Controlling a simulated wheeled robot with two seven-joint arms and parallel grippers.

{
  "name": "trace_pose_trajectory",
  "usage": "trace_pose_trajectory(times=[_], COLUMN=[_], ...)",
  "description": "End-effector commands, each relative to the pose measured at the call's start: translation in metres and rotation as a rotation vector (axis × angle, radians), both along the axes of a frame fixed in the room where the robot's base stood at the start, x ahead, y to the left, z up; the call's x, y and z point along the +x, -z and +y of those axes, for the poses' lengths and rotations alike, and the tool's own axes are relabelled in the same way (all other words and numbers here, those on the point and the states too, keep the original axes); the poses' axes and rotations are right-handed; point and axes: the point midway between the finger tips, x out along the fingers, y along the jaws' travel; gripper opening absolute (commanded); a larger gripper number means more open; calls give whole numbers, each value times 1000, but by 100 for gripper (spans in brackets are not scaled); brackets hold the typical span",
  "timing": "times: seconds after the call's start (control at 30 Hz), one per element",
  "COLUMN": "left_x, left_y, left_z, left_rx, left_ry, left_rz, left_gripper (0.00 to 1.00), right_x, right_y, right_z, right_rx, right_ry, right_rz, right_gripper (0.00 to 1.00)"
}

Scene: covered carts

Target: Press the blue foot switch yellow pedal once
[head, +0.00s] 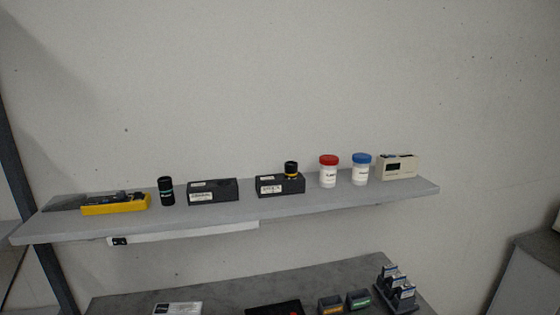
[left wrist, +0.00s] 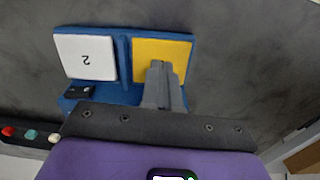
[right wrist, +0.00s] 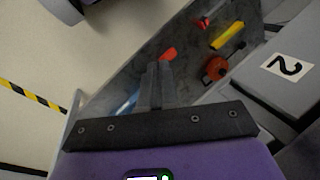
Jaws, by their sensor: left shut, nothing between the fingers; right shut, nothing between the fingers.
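The blue foot switch (left wrist: 124,62) shows in the left wrist view on a dark grey surface. It has a white pedal (left wrist: 86,68) marked 2 on the left and a yellow pedal (left wrist: 158,48) on the right. My left gripper (left wrist: 163,68) is shut and empty, with its fingertips over the lower middle of the yellow pedal. I cannot tell whether they touch it. My right gripper (right wrist: 158,66) is shut and empty, away from the foot switch. The head view shows neither gripper and no foot switch.
In the left wrist view a strip with coloured buttons (left wrist: 30,134) lies at the lower left. In the right wrist view a grey surface holds a yellow object (right wrist: 228,35) and an orange-red round object (right wrist: 215,67). The head view shows a wall shelf (head: 235,212) with boxes and jars.

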Motion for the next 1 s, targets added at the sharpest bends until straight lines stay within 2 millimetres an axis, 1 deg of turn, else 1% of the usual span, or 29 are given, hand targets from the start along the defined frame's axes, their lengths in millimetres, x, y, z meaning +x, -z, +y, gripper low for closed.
trace_pose_trajectory(times=[0.37,1.0], left_x=[0,0], left_y=[0,8], left_z=[0,0], left_rx=[0,0], left_ry=[0,0], left_rz=[0,1], left_gripper=[0,0], right_x=[0,0], right_y=[0,7], right_z=[0,0], right_rx=[0,0], right_ry=[0,0], right_rz=[0,0], right_gripper=[0,0])
